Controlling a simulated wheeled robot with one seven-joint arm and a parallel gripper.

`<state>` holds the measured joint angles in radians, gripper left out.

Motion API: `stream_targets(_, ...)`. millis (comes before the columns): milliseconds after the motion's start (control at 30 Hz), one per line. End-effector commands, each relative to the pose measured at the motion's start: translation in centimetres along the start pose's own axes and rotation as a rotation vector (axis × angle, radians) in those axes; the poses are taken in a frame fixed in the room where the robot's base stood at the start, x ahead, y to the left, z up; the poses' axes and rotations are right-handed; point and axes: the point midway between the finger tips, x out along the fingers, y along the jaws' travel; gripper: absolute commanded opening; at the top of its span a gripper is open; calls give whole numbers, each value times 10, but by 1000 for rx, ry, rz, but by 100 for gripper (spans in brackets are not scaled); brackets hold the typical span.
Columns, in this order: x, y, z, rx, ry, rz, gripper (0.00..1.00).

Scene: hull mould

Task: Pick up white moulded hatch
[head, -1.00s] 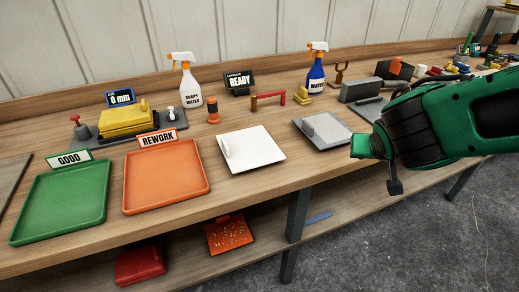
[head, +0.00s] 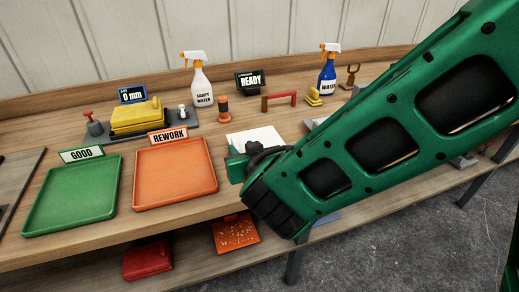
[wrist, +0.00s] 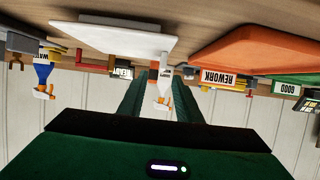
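The white moulded hatch (head: 262,136) appears as a flat white square piece on the bench, right of the orange tray. In the head view my arm hides most of it. In the wrist view, which is upside down, the hatch (wrist: 112,40) shows at upper left, apart from the fingers. My gripper (head: 237,165) is above the bench's front part, between the orange tray and the hatch. In the wrist view its two green fingers (wrist: 160,82) stand apart with an empty gap; a spray bottle shows beyond them.
The orange REWORK tray (head: 174,176) is left of my gripper, and the green GOOD tray (head: 72,198) is further left. Behind stand a white spray bottle (head: 201,92), a READY display (head: 249,82) and a red bridge-shaped piece (head: 280,99). A lower shelf holds red and orange items.

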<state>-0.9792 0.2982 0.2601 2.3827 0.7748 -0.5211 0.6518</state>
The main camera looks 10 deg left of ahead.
Motion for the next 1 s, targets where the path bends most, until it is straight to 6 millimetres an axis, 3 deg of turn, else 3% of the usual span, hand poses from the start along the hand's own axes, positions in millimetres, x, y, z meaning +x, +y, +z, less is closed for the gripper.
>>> stream_targets(267,19,0,2,1,-1,1,31)
stream_targets(533,54,-2,5,0,-1,1,31)
stream_targets(867,60,-2,5,0,0,1,31)
stream_targets(1000,60,-2,5,0,0,1,0)
